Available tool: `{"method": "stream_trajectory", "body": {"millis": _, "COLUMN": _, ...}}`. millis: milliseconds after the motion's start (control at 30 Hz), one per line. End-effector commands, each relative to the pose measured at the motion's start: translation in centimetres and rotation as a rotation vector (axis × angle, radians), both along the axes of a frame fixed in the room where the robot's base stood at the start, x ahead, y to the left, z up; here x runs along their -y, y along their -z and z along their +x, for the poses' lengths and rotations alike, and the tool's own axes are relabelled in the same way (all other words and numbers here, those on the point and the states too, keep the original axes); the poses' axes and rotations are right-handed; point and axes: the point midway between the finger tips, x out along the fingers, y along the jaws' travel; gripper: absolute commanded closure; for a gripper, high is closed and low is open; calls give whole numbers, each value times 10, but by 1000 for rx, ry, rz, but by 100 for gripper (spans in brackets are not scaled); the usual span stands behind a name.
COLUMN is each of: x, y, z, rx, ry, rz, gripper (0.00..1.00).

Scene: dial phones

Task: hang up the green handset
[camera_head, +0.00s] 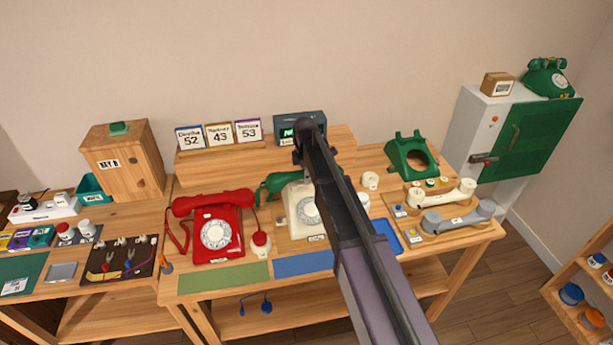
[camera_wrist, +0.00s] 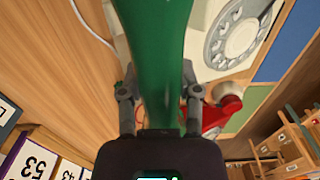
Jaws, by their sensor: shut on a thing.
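The green handset (camera_head: 276,183) is at the back edge of the cream dial phone (camera_head: 301,222), partly hidden by my arm. In the wrist view the handset (camera_wrist: 160,55) runs upward between the two fingers of my gripper (camera_wrist: 158,97), which is shut on it. The cream phone's dial (camera_wrist: 238,33) shows just beyond it. I cannot tell whether the handset touches the cream phone. A green phone body (camera_head: 412,160) with an empty cradle stands at the back right of the table. Another green phone (camera_head: 547,80) sits on the white cabinet with a handset on it.
A cream handset (camera_head: 440,194) and a grey handset (camera_head: 458,217) lie on a wooden tray at the right. Number cards (camera_head: 218,134) stand on the raised back shelf.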

Motion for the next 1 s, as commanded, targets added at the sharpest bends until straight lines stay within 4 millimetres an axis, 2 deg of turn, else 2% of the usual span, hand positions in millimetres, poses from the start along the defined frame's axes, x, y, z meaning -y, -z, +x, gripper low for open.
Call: {"method": "stream_trajectory", "body": {"millis": 1000, "x": 0, "y": 16, "z": 0, "rx": 0, "ry": 1, "rz": 0, "gripper": 100}}
